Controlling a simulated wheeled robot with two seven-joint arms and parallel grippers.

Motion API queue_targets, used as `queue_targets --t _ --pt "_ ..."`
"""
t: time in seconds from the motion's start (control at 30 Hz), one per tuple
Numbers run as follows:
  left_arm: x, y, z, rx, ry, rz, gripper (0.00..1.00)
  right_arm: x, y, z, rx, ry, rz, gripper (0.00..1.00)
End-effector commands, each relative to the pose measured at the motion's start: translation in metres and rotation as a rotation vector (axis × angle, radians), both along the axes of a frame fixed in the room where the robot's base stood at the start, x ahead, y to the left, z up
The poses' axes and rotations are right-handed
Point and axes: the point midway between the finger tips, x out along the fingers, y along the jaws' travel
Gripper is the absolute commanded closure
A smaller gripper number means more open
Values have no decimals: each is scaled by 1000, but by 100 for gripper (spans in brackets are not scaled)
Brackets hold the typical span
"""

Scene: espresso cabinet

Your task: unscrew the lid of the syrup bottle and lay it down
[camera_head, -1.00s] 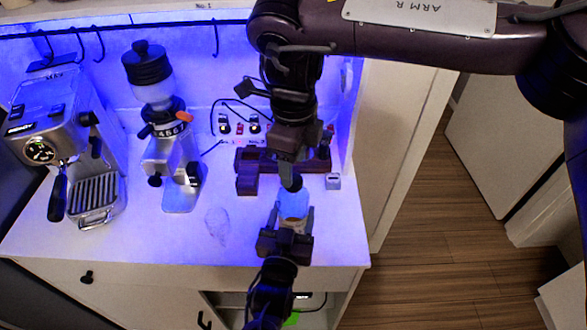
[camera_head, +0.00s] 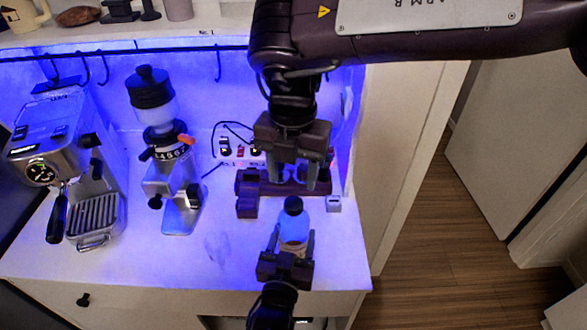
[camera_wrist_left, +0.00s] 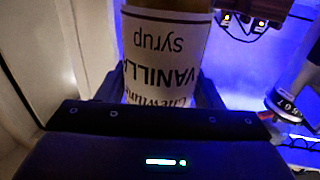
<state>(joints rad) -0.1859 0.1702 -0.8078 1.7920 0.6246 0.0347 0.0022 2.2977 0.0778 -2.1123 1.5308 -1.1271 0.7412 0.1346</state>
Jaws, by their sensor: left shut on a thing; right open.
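The syrup bottle (camera_head: 294,230) stands near the right front of the white counter, its black lid (camera_head: 293,205) on its top. My left gripper (camera_head: 290,247) comes in from the front and is shut around the bottle's body. In the left wrist view the bottle's label (camera_wrist_left: 163,55) reads vanilla syrup, upside down, between the fingers; the lid is out of that view. My right gripper (camera_head: 294,180) is open and empty, pointing down above and behind the lid, apart from it.
A dark wooden tamping station (camera_head: 249,192) stands behind the bottle, with a small white block (camera_head: 334,204) to its right. A grinder (camera_head: 165,150) and an espresso machine (camera_head: 68,165) stand to the left. A clear glass (camera_head: 217,250) is left of the bottle. The front middle counter is mostly free.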

Motion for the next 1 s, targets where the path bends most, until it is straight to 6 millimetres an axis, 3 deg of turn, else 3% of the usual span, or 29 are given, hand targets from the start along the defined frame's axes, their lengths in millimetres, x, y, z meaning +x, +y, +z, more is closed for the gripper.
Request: queue_targets --t 0.23,0.7,1.0 --pt "0 0 0 0 0 0 100 0 -2 -4 -3 3 -109 49" --pt "0 0 0 0 -1 0 100 0 -2 -68 -3 3 -108 49" --pt "0 0 0 0 -1 0 100 0 -1 -78 -2 2 -108 49"
